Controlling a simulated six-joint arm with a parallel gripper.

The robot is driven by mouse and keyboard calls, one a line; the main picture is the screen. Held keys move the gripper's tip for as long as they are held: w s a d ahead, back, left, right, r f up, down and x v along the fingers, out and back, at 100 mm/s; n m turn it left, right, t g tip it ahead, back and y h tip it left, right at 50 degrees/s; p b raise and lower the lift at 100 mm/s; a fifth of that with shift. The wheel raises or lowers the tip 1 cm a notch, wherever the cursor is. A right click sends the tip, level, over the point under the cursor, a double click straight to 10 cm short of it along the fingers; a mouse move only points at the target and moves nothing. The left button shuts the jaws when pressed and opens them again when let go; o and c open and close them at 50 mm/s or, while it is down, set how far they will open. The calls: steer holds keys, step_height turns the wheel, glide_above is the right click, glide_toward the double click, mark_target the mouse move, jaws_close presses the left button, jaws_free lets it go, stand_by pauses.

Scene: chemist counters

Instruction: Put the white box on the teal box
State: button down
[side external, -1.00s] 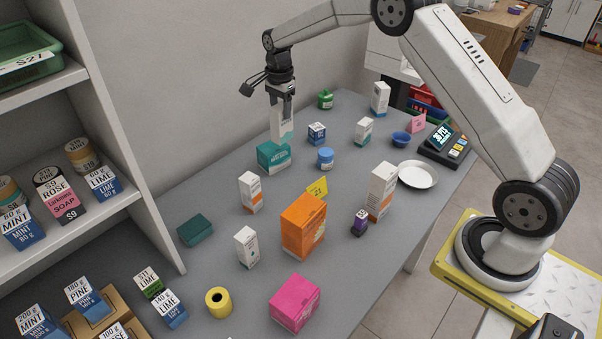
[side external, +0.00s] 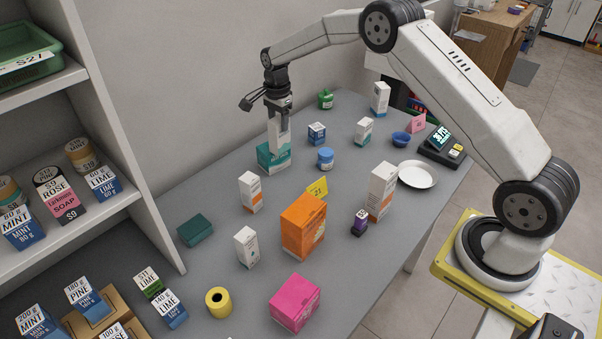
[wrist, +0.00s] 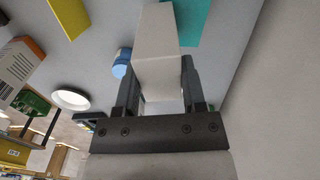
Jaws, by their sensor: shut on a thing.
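The white box (side external: 278,136) is upright between the fingers of my gripper (side external: 279,118), which is shut on it. In the side view its lower part overlaps the teal box (side external: 266,161), which lies on the grey counter near the wall. I cannot tell whether the two boxes touch. In the wrist view the white box (wrist: 158,40) stands between the two fingers (wrist: 160,88). Part of the teal box (wrist: 198,18) shows beside it to the right; the rest is hidden or out of frame.
A blue-and-white box (side external: 317,133) and a blue jar (side external: 326,159) stand to the right on the grey counter (side external: 345,225). A white-and-orange box (side external: 250,192) and a darker teal box (side external: 195,230) are nearer the shelf. An orange box (side external: 303,225) stands in front.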

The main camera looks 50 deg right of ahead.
steer(key=shift+f, duration=0.1)
steer(key=shift+c, duration=0.8)
jaws_free()
step_height(320, 180, up, 12)
steer(key=shift+s, duration=0.1)
stand_by(0.7)
steer(key=s+a+f+n+t, duration=0.1)
steer(key=s+a+f+n, duration=0.1)
steer(key=s+n, duration=0.4)
steer(key=s+a+f+n, duration=0.2)
steer(key=s+a+n, duration=0.2)
steer(key=s, duration=1)
steer(key=s+a+f+n+t, duration=0.1)
steer(key=s+a+f+n, duration=0.1)
steer(key=s+n, duration=0.6)
steer(key=shift+s+a+f+t, duration=0.25)
steer(key=shift+s+a, duration=0.2)
steer(key=shift+s, duration=0.65)
